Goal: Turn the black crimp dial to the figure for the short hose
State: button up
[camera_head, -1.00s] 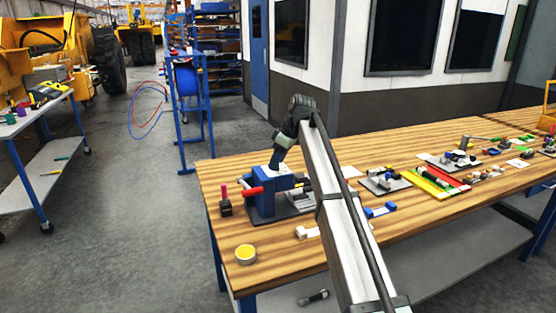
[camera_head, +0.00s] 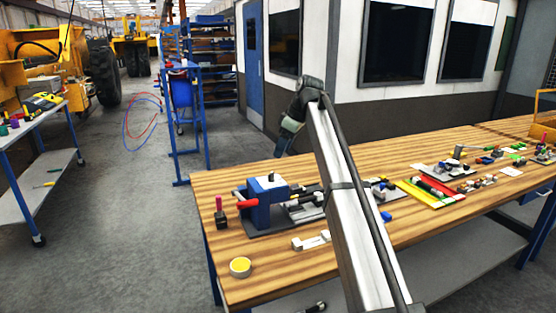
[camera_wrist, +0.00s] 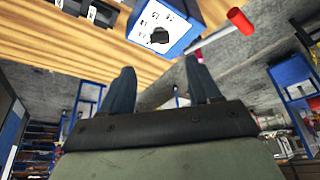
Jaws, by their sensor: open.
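The blue crimp machine (camera_head: 262,214) stands near the left end of the wooden table. Its black dial (camera_head: 271,177) is on top; in the wrist view the dial (camera_wrist: 160,36) sits on a white plate with small figures around it. I cannot read the figures or tell which one the dial points to. My gripper (camera_head: 281,155) is above and behind the machine in the head view, clear of the dial. In the wrist view my gripper (camera_wrist: 159,80) has its two fingers apart with nothing between them. I cannot make out a short hose for certain.
A red handle (camera_head: 219,203) sticks out of the machine's left side. A small block with a pink-topped peg (camera_head: 220,214) stands beside it, and a yellow-topped tin (camera_head: 240,267) near the front edge. Several parts and coloured strips (camera_head: 430,192) lie to the right.

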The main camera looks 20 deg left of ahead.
jog(key=shift+v, duration=1.9)
